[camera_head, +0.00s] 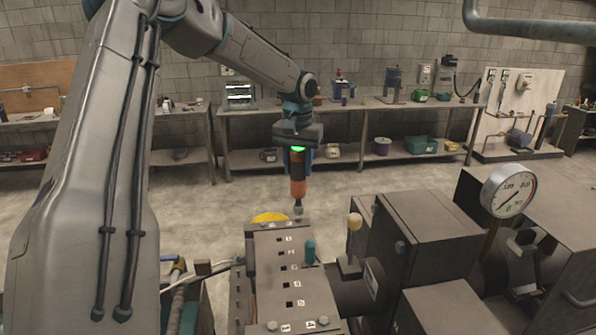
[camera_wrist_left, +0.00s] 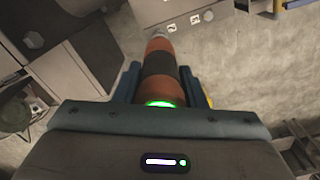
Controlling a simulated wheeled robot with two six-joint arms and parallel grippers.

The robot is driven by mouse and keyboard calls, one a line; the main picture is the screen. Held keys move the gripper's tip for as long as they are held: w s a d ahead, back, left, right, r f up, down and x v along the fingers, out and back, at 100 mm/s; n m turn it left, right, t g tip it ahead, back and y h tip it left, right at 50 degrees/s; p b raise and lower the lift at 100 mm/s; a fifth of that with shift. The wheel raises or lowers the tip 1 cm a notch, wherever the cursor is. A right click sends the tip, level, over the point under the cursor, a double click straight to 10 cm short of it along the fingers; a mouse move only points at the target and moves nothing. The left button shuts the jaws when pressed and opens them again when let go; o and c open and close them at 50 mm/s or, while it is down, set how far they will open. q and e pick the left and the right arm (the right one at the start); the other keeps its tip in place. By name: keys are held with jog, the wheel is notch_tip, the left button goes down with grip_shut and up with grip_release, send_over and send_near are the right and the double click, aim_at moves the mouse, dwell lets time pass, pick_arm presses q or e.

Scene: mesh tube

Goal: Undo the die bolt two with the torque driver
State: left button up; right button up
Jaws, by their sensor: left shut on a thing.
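My left gripper (camera_head: 298,155) is shut on the torque driver (camera_head: 298,187), an orange and black tool with a green glowing ring near its top. The driver hangs upright, its grey tip pointing down at the far end of the grey die block (camera_head: 305,285). The tip is close to a bolt position there; I cannot tell whether it touches. The block's top has dark square holes with small white labels, too small to read surely. In the left wrist view the driver (camera_wrist_left: 160,70) lies between the blue fingers, its tip near the block's edge. My right gripper is not in view.
A teal peg (camera_head: 310,251) stands on the block. A lever with a tan knob (camera_head: 354,222), a large grey housing (camera_head: 425,235) and a dial gauge (camera_head: 508,191) stand to the right. Workbenches (camera_head: 345,107) line the wall beyond open floor.

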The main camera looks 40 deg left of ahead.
aim_at(297, 151)
pick_arm(q)
jog(key=shift+r, duration=0.65)
jog(key=shift+w+r, duration=0.1)
jog(key=shift+r, duration=0.9)
jog(key=shift+a, duration=0.1)
